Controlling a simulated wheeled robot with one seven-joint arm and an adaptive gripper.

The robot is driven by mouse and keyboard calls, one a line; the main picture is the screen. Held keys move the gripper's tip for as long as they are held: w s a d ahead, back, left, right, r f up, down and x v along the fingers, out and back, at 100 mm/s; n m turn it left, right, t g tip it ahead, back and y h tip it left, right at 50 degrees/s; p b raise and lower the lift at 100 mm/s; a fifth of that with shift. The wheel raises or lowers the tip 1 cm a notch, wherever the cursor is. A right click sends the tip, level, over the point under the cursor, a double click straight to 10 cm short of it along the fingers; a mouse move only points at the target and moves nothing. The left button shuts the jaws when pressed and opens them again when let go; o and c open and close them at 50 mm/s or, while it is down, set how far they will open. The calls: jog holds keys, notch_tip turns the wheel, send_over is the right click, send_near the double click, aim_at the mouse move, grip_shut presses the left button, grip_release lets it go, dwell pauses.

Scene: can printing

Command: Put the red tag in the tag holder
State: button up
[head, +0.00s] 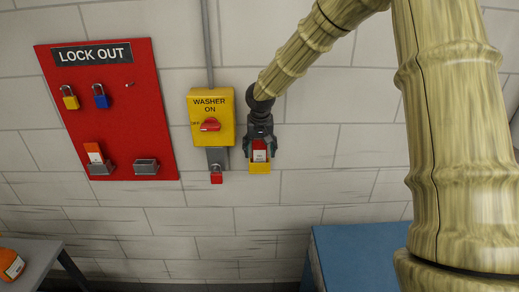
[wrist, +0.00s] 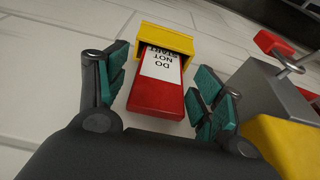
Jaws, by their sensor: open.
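The red tag (head: 260,147), with a white label reading "DO NOT START", stands with its lower end in the mouth of the yellow tag holder (head: 259,168) on the wall. In the wrist view the tag (wrist: 155,97) is upside down, its red end toward me, its far end in the yellow holder (wrist: 166,38). My gripper (wrist: 158,88) is open, with a green-padded finger on each side of the tag and gaps showing between. In the head view my gripper (head: 261,143) hangs over the tag from above. The depth of the tag inside the holder is hidden.
Left of the holder is a yellow "WASHER ON" switch box (head: 211,104) with a red padlock (head: 216,176) below. Farther left, a red lock-out board (head: 125,120) carries padlocks and two grey trays. A blue cabinet (head: 358,255) stands lower right; a grey table (head: 38,262) is lower left.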

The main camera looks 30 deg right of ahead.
jog(key=shift+r, duration=0.1)
jog(key=shift+r, duration=0.4)
jog(key=b+v, duration=0.3)
jog(key=v, duration=0.8)
jog(key=shift+s, duration=0.15)
jog(key=shift+a+r, duration=0.15)
